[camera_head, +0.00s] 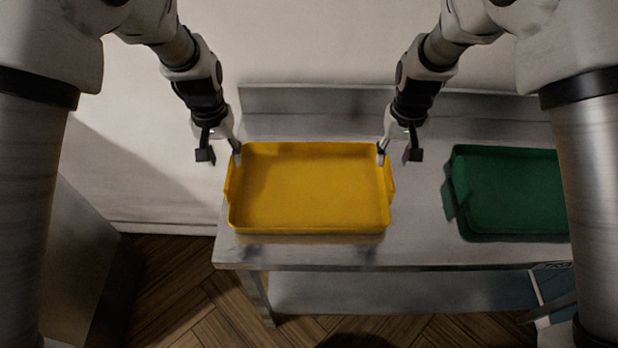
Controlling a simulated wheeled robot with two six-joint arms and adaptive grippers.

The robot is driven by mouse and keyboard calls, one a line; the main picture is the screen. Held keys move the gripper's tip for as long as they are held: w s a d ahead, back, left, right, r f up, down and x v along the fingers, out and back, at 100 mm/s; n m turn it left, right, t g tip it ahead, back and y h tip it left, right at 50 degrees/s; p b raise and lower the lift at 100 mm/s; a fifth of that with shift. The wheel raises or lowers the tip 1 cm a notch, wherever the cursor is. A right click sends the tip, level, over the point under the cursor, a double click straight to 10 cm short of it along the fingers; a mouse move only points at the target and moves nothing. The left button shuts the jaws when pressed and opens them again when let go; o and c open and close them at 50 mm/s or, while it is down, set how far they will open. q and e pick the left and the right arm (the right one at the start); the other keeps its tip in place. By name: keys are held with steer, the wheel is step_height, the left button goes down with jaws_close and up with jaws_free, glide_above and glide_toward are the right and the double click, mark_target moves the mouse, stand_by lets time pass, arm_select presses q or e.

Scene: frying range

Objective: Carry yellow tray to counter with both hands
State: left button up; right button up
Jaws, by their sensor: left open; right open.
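The yellow tray (310,228) sits on the left part of the steel counter (420,250), with a handle on each short side. My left gripper (220,153) is open at the tray's far left corner. One finger is at the tray's left rim and the other is outside it. My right gripper (398,155) is open at the far right corner, with one finger at the right rim and the other outside. Whether the fingers touch the tray I cannot tell.
A green tray (510,235) stands on the counter to the right, with a clear strip of steel between the two trays. The counter has a raised back edge (310,100) against the wall and a lower shelf (400,292). Wooden floor (180,290) shows at the lower left.

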mark_target(229, 171)
arm_select(q)
steer(key=shift+s+r, duration=0.2)
steer(key=shift+s, duration=0.2)
arm_select(e)
steer(key=shift+s+r, duration=0.15)
steer(key=shift+s, duration=0.2)
arm_select(q)
steer(key=shift+d+f, duration=0.1)
steer(key=shift+f, duration=0.1)
arm_select(e)
steer(key=shift+s+f, duration=0.1)
steer(key=shift+f, duration=0.1)
arm_select(q)
steer(key=f, duration=0.4)
steer(key=w+f, duration=0.1)
steer(key=f, duration=0.1)
steer(key=shift+f, duration=0.4)
arm_select(e)
steer(key=f, duration=0.4)
steer(key=w+f, duration=0.1)
steer(key=f, duration=0.1)
steer(key=shift+f, duration=0.4)
arm_select(q)
steer(key=shift+s+f, duration=0.15)
steer(key=shift+f, duration=0.3)
arm_select(e)
steer(key=shift+s+f, duration=0.15)
steer(key=shift+f, duration=0.3)
steer(key=shift+d+f, duration=0.1)
